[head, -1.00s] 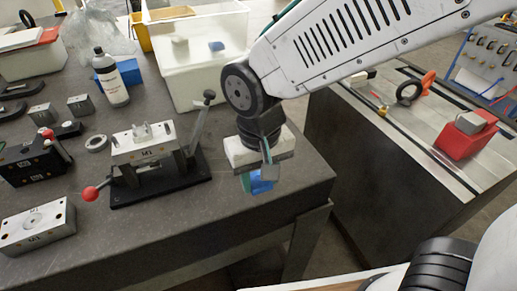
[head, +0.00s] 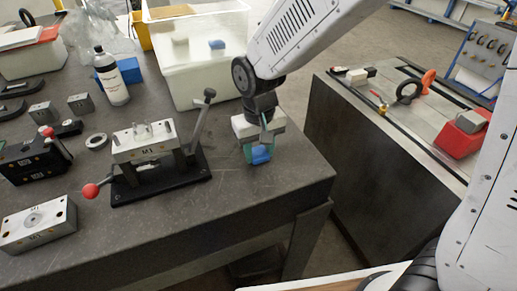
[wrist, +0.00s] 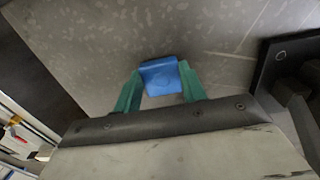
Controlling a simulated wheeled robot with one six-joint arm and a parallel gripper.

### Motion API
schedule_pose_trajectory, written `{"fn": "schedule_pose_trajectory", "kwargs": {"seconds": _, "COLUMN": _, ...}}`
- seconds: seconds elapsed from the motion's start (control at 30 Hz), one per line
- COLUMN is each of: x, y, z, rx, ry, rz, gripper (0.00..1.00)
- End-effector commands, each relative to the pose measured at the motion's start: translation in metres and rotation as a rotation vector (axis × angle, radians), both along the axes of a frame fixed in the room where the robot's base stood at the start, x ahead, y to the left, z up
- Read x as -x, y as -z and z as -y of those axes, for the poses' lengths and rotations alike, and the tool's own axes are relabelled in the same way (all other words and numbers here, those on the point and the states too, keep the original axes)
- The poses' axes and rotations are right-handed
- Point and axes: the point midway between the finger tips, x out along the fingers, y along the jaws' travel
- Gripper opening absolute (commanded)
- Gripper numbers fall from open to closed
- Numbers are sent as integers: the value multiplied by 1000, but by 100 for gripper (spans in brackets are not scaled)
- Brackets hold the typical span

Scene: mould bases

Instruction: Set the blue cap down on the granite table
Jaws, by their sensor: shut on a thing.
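The blue cap (head: 260,156) is held between the green fingers of my gripper (head: 257,150). In the wrist view the cap (wrist: 160,76) shows between the two fingertips of my gripper (wrist: 160,88), with a finger on each side of it. The granite table (head: 230,222) is dark grey, and the cap is over its right part, close to the right edge. I cannot tell whether the cap's underside touches the table top.
A mould base on a black plate with a lever (head: 160,160) stands left of my gripper. A white bin (head: 190,75) stands behind it. The table's right edge is close, with a separate bench (head: 375,150) beyond. The table front near the gripper is clear.

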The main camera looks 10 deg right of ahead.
Motion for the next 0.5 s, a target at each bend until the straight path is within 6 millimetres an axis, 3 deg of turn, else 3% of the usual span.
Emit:
{"fn": "schedule_pose_trajectory", "kwargs": {"seconds": 0.27, "x": 0, "y": 3, "z": 0, "rx": 0, "ry": 0, "rz": -1, "gripper": 20}}
{"fn": "schedule_pose_trajectory", "kwargs": {"seconds": 0.3, "x": 0, "y": 3, "z": 0, "rx": 0, "ry": 0, "rz": 0, "gripper": 52}}
{"fn": "schedule_pose_trajectory", "kwargs": {"seconds": 0.33, "x": 0, "y": 2, "z": 0, "rx": 0, "ry": 0, "rz": 0, "gripper": 60}}
{"fn": "schedule_pose_trajectory", "kwargs": {"seconds": 0.5, "x": 0, "y": 2, "z": 0, "rx": 0, "ry": 0, "rz": 0, "gripper": 63}}
